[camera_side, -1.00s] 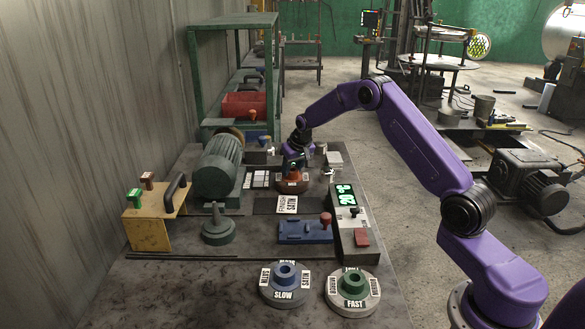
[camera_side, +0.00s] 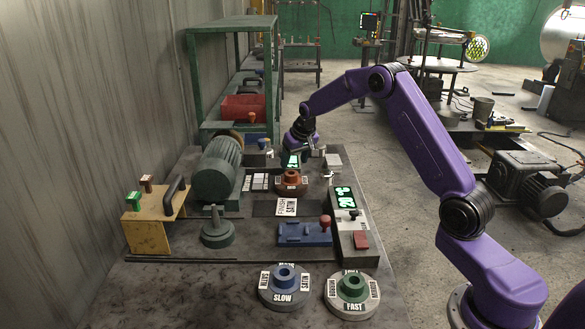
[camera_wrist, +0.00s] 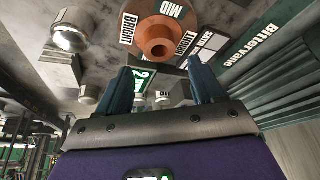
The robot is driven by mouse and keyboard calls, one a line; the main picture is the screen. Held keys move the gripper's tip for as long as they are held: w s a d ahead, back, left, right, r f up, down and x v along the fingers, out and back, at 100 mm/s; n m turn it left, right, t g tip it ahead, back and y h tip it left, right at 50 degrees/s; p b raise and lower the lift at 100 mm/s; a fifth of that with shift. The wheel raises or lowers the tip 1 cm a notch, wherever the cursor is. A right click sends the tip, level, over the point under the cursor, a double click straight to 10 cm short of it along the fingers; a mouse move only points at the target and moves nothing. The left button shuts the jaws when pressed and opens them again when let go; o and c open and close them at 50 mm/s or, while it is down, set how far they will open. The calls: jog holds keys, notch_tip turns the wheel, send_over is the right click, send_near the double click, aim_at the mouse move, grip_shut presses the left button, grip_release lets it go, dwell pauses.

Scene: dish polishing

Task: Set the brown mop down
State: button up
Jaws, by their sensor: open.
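The brown mop (camera_side: 291,183), a round disc with a raised hub, sits upright on the table at the middle back, behind the SATIN plate. In the wrist view the brown mop (camera_wrist: 165,24) shows a MID label and BRIGHT beside it. My gripper (camera_side: 303,148) is above and behind the mop in the side view, apart from it. In the wrist view my gripper (camera_wrist: 159,76) is open with nothing between its fingers, and the mop lies beyond the fingertips.
A blue mop (camera_side: 284,288) labelled SLOW and a green mop (camera_side: 353,293) labelled FAST stand at the front. A green motor (camera_side: 217,165) is to the left. A grey control box (camera_side: 352,235) and a blue tray (camera_side: 305,234) with a red-handled stamp stand in front of the brown mop.

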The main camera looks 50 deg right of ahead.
jog(key=d+v, duration=0.1)
jog(key=v, duration=0.6)
jog(key=s+a+r+n+g+y, duration=0.1)
jog(key=s+a+n, duration=0.3)
jog(key=s+a, duration=0.6)
jog(key=s+a+r+n+g+y, duration=0.1)
jog(key=s+a+n, duration=0.2)
jog(key=s+a, duration=0.65)
jog(key=s+a+f+n+g, duration=0.2)
jog(key=s+n, duration=0.6)
jog(key=s, duration=1.8)
jog(key=shift+a+n, duration=0.25)
jog(key=shift+n, duration=0.05)
